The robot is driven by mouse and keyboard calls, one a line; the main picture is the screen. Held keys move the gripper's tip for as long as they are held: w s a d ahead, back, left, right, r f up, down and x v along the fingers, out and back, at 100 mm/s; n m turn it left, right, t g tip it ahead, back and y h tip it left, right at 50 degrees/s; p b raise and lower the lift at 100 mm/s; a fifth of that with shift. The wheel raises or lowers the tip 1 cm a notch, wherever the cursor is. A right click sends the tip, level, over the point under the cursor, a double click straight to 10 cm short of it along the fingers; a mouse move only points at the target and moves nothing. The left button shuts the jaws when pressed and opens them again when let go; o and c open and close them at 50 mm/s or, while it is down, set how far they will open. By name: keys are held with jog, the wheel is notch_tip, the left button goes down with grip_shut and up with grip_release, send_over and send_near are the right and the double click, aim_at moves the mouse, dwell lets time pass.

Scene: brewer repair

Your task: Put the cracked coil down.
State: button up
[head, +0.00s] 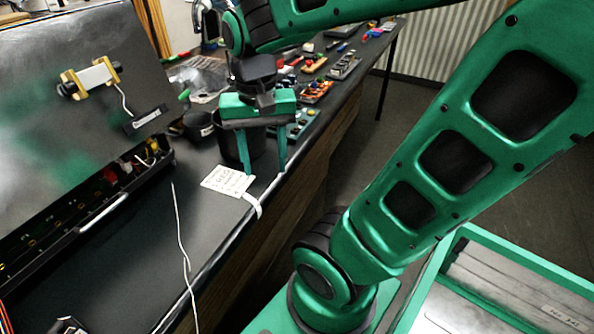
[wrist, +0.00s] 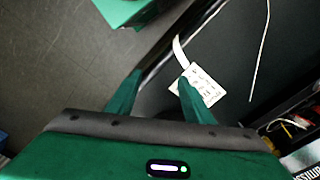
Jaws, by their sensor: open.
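My gripper (head: 264,170) is open, fingers pointing down over the bench's front edge. In the wrist view its fingers (wrist: 160,77) are apart with nothing clamped between them. A white card with dark lettering (head: 226,181) lies on the bench just left of the fingers; it also shows in the wrist view (wrist: 205,86), partly behind one finger. A pale curved strip (head: 253,205) lies at the bench edge beside the card. A white block with yellow end brackets (head: 97,75) and a wire sits on the grey panel at left. I cannot tell which thing is the cracked coil.
The dark bench (head: 135,255) has clear room at front, crossed by a thin white cable (head: 179,232). An open housing with wiring (head: 75,215) stands at left. A black container (head: 232,145) is behind my gripper. Several small parts lie farther back. A green-rimmed tray (head: 450,250) is at right.

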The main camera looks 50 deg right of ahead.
jog(key=s+d+f+n, duration=0.2)
jog(key=s+d+f, duration=0.1)
jog(key=s+d, duration=0.2)
jog(key=shift+s, duration=1)
jog(key=shift+d, duration=0.1)
